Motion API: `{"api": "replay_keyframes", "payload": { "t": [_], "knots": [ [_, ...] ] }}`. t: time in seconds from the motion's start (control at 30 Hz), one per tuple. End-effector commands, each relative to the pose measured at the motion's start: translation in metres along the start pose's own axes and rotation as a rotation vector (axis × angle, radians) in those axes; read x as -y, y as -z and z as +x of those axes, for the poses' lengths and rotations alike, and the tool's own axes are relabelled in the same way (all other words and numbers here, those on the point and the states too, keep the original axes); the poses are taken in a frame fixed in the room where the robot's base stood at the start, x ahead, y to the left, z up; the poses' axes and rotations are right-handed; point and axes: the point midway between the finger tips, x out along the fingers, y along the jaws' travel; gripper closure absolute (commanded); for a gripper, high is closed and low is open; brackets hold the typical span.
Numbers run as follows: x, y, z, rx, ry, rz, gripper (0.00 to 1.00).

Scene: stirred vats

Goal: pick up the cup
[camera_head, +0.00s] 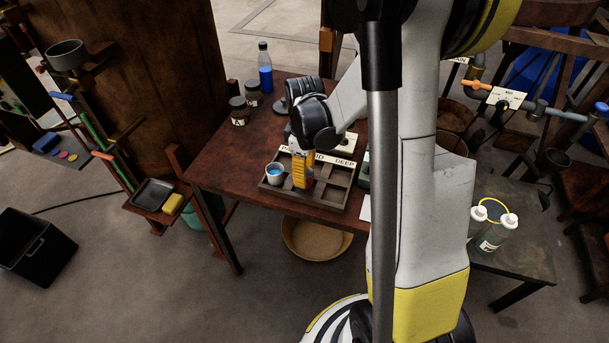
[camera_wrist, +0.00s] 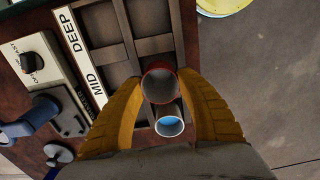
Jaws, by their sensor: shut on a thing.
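My gripper (camera_head: 302,180) points down at the partitioned tray (camera_head: 325,201) on the table. In the wrist view its yellow fingers (camera_wrist: 160,79) are shut on a round cup (camera_wrist: 160,92) with a reddish rim and a dark, empty-looking inside. In the head view the fingers hide this cup. I cannot tell whether it is clear of the tray floor. A white cup with blue liquid (camera_head: 274,174) stands upright in the tray's left part, beside my gripper. It also shows in the wrist view (camera_wrist: 170,126), close to the held cup.
The tray's label strip (camera_wrist: 80,52) reads MID and DEEP. Dark jars (camera_head: 240,112) and a bottle of blue liquid (camera_head: 265,68) stand at the table's back left. A tan basin (camera_head: 316,240) sits below the front edge. Two white-capped bottles (camera_head: 497,232) stand on a side table.

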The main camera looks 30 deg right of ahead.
Motion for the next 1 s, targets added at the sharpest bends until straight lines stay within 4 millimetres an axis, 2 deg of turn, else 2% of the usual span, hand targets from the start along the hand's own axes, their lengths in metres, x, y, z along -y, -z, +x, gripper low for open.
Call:
{"api": "replay_keyframes", "payload": {
  "t": [0.03,0.13,0.4,0.6,0.8,1.0],
  "knots": [
    [0.000,0.000,-0.012,0.000,0.000,0.000,0.79],
    [0.000,-0.003,-0.031,0.000,0.000,0.002,0.79],
    [-0.014,-0.067,-0.067,0.000,0.000,0.007,0.79],
    [-0.022,-0.100,-0.086,0.000,0.000,0.003,0.79],
    [-0.024,-0.113,-0.092,0.000,0.000,0.001,0.79],
    [-0.023,-0.110,-0.092,0.000,0.000,-0.012,0.79]
  ]
}}
